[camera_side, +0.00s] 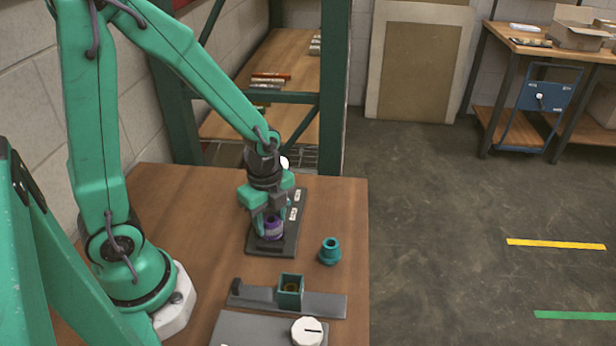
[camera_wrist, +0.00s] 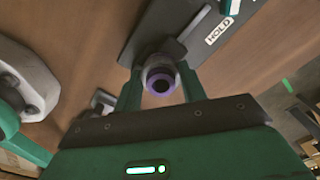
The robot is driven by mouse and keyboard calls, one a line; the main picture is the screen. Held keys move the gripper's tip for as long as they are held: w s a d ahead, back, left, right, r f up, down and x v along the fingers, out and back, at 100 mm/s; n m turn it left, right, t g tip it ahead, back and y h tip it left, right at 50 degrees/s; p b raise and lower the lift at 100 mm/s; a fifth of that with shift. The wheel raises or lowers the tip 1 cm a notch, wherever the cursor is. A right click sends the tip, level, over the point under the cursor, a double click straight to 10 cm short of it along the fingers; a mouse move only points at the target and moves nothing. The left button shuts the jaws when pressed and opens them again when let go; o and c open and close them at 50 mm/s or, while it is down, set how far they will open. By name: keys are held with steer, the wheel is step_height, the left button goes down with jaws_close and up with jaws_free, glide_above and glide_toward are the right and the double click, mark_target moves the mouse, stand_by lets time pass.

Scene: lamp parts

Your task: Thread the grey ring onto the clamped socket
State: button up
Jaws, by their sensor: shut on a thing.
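My gripper (camera_side: 270,226) points down over a dark plate at the table's middle. Its fingers are shut on a small round part, which I take to be the grey ring (camera_wrist: 153,64). A purple, hollow socket (camera_side: 273,230) stands between the fingers; its purple rim and dark bore show in the wrist view (camera_wrist: 161,95). Grey shows beside and behind the purple rim. The fingers hide much of both, so I cannot tell how far the ring sits around the socket.
The dark plate (camera_side: 288,242) carries white labels, one reading HOLD (camera_wrist: 219,31). A teal flanged part (camera_side: 330,251) stands free to its right. A grey bar with a teal square holder (camera_side: 290,292) lies in front, near a white round knob (camera_side: 307,331). Bare wood surrounds the plate.

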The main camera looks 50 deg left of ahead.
steer(key=shift+s+f+m, duration=0.15)
steer(key=shift+m, duration=0.35)
steer(key=m, duration=0.3)
steer(key=shift+m, duration=2)
steer(key=shift+m, duration=0.5)
steer(key=m, duration=0.4)
steer(key=shift+d, duration=0.1)
steer(key=shift+m, duration=0.9)
